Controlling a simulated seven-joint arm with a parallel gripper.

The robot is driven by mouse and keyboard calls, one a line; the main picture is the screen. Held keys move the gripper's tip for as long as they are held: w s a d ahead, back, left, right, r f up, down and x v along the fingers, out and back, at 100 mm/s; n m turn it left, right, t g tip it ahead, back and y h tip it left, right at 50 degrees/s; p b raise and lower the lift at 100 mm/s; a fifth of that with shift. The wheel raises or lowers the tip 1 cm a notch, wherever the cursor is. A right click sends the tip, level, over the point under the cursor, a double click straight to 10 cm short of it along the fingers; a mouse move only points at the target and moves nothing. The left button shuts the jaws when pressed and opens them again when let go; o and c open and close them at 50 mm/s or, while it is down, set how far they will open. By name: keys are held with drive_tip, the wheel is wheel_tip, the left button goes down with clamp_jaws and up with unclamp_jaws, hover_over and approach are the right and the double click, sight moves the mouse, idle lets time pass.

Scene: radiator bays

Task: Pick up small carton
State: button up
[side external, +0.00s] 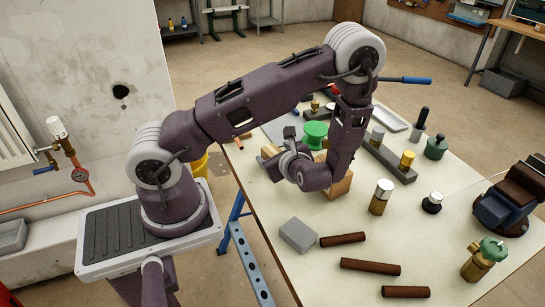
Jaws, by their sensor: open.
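A tan box (341,186), which looks like the small carton, stands on the pale table, partly hidden behind my wrist. My gripper (279,151) is open at the left part of the table, turned away from this box. A smaller tan block (268,151) shows beside the fingers. I cannot tell whether it lies between them or behind them, or whether they touch it.
A grey block (298,235) and several brown rods (370,266) lie at the table's near side. A brass cylinder (381,197) stands right of the tan box. A green spool (315,134) and a grey rail (388,161) are behind.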

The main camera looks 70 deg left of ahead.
drive_tip(key=shift+a+f, duration=0.1)
drive_tip(key=shift+a, duration=0.15)
drive_tip(key=c, duration=1.5)
